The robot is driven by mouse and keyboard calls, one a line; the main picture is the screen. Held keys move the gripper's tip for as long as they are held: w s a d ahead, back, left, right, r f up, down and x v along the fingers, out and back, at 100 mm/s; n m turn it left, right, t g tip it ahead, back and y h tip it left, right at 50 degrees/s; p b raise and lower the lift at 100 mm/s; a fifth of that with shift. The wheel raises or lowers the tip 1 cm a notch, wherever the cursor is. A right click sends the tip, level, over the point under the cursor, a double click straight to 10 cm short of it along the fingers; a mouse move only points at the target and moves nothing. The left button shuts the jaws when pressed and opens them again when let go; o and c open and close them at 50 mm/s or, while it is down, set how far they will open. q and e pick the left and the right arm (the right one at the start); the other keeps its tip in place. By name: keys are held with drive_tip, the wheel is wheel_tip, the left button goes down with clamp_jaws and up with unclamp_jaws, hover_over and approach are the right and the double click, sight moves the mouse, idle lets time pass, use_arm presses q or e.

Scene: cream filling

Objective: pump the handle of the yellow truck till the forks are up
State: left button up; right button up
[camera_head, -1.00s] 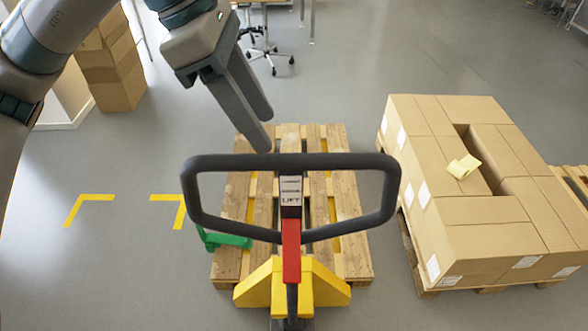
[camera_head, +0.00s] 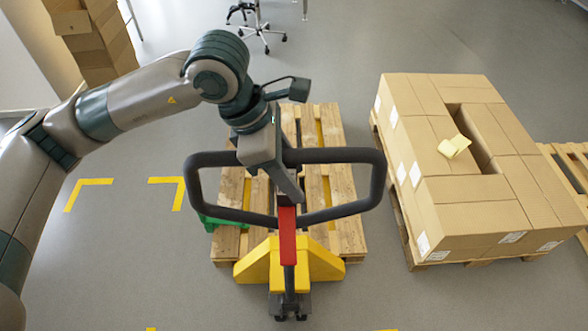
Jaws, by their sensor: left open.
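The yellow truck (camera_head: 318,262) stands at the front of a wooden pallet (camera_head: 340,190), its forks hidden under the slats. Its handle (camera_head: 372,190) is a dark grey loop on a red stem (camera_head: 288,240), rising towards me. My left gripper (camera_head: 288,188) is open at the loop's middle, pointing down. It covers part of the top bar and the label plate below it. Whether the bar lies between the fingers or they touch it, I cannot tell. My right gripper is out of view.
A second pallet (camera_head: 440,262) stacked with cardboard boxes (camera_head: 475,200) stands at the right. A green object (camera_head: 208,223) lies by the left side of the first pallet. Cartons (camera_head: 95,40) and a chair (camera_head: 262,30) are at the back. Marked floor at left is clear.

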use_arm(q)
drive_tip(key=shift+d+f, duration=0.15)
drive_tip(key=shift+f, duration=0.25)
clamp_jaws()
idle(1.2)
idle(0.3)
drive_tip(key=shift+r, duration=0.1)
idle(1.3)
